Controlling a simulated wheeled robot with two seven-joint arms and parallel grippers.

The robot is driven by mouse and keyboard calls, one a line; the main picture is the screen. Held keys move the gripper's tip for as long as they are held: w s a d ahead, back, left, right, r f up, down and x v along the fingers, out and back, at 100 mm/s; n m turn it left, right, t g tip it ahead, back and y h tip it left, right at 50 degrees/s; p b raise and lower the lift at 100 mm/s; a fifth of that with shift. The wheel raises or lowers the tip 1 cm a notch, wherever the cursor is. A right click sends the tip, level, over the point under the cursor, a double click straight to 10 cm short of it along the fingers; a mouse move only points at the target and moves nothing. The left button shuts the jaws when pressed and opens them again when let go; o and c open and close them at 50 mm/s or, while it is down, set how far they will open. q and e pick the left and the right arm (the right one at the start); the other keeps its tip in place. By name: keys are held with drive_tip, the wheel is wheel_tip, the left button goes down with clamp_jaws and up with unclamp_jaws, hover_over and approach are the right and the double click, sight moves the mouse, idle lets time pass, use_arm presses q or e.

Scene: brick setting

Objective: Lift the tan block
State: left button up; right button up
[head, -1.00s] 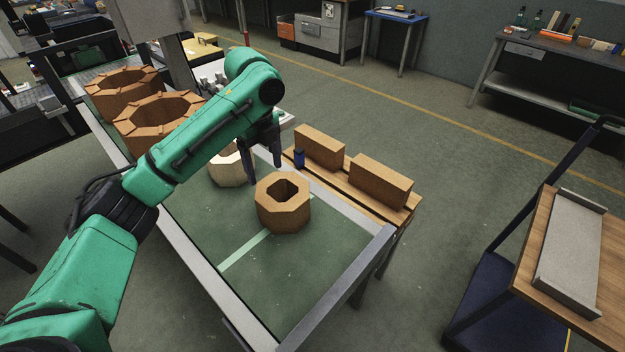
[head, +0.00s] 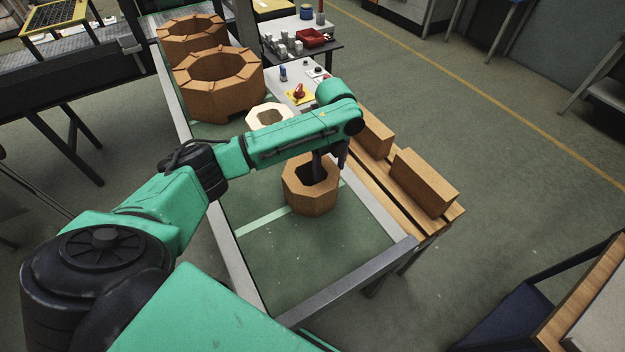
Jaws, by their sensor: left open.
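The tan block (head: 311,199) is an octagonal ring with a hole in its middle. It stands upright on the green table top (head: 290,262) near the right side. My left gripper (head: 331,171) is open with its fingers pointing down at the block's far right part. One finger shows against the hole and the other near the far right rim. I cannot tell whether they touch the block or how deep they reach. My right gripper is not in view.
A cream ring (head: 268,115) stands behind my left arm, partly hidden. Two large brown rings (head: 216,84) stand at the table's far left. Two brown bricks (head: 424,180) sit on a slatted wooden bench (head: 444,222) along the right. The near table top is clear.

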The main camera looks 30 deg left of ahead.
use_arm(q)
wheel_tip(320, 180, down, 2)
drive_tip(key=shift+s+a+f, duration=0.15)
clamp_jaws()
idle(1.2)
drive_tip(key=shift+w, duration=0.2)
